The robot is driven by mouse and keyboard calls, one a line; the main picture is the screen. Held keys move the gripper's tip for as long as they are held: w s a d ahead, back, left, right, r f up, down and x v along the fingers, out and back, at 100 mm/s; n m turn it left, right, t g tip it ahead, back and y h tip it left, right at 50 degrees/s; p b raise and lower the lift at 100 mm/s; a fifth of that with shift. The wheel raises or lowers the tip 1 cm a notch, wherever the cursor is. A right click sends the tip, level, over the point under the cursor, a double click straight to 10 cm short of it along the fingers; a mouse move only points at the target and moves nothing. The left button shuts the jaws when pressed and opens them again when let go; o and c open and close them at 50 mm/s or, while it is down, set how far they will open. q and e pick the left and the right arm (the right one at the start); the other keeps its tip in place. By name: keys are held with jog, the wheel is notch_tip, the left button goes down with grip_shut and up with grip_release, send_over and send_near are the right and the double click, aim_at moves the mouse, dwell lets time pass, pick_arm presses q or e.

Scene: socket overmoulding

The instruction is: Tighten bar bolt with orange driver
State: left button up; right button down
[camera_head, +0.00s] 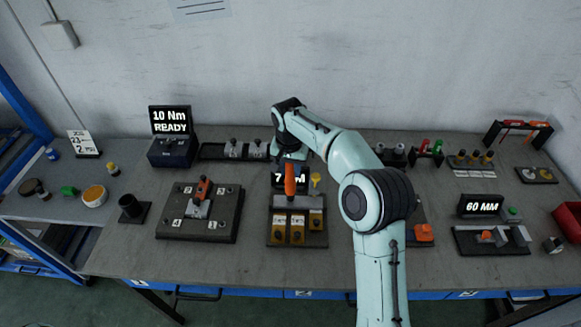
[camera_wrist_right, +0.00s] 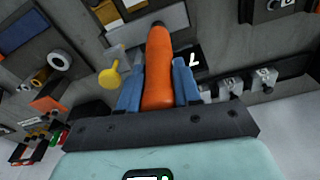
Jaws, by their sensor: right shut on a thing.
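The orange driver (camera_head: 290,179) stands roughly upright at the middle fixture (camera_head: 284,239). My right gripper (camera_wrist_right: 158,88) is shut on the orange handle, which also shows between its blue fingers in the right wrist view (camera_wrist_right: 157,68). In the head view the right gripper (camera_head: 291,160) is above the fixture, partly hidden by its own wrist. A grey bar (camera_head: 312,201) crosses the fixture above several yellow-brown blocks (camera_head: 279,226). The driver's tip and any bolt under it are too small to tell. My left gripper is not in view.
A yellow-topped piece (camera_head: 316,178) stands close right of the driver. A display (camera_head: 275,180) is behind it, partly hidden. A 60 MM display (camera_head: 480,206) stands to the right.

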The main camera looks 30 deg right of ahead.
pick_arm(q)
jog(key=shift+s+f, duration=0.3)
pick_arm(e)
jog(key=shift+s+f, duration=0.1)
jog(key=shift+f, duration=0.9)
dwell(0.8)
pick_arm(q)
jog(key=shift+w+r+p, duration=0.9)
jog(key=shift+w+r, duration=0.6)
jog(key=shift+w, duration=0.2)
pick_arm(e)
jog(key=shift+r, duration=2.7)
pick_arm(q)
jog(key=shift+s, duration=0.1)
